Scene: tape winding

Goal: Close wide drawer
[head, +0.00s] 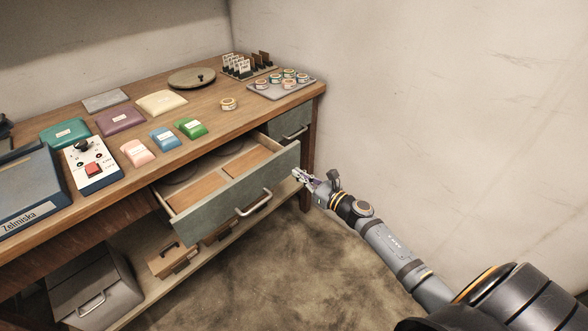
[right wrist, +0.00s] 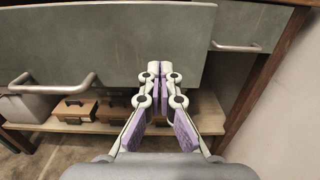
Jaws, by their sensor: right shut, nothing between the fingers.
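The wide drawer (head: 237,189) is pulled out from under the wooden table. It has a grey-green front with a bar handle (head: 254,203), and wooden compartments show inside. In the right wrist view the drawer front (right wrist: 120,45) fills the upper part, with its handle (right wrist: 50,88) at the left. My right gripper (head: 302,176) is shut and empty, close to the right end of the drawer front. In the right wrist view my right gripper (right wrist: 160,72) points at the drawer front, right of the handle; I cannot tell whether it touches. My left gripper is not in view.
A narrower drawer (head: 290,126) with its own handle sits shut at the right, beside the table leg (head: 307,160). Small wooden boxes (head: 174,258) stand on the lower shelf. Coloured cases, a control box (head: 91,166) and tape rolls lie on the tabletop (head: 215,111). The floor in front is clear.

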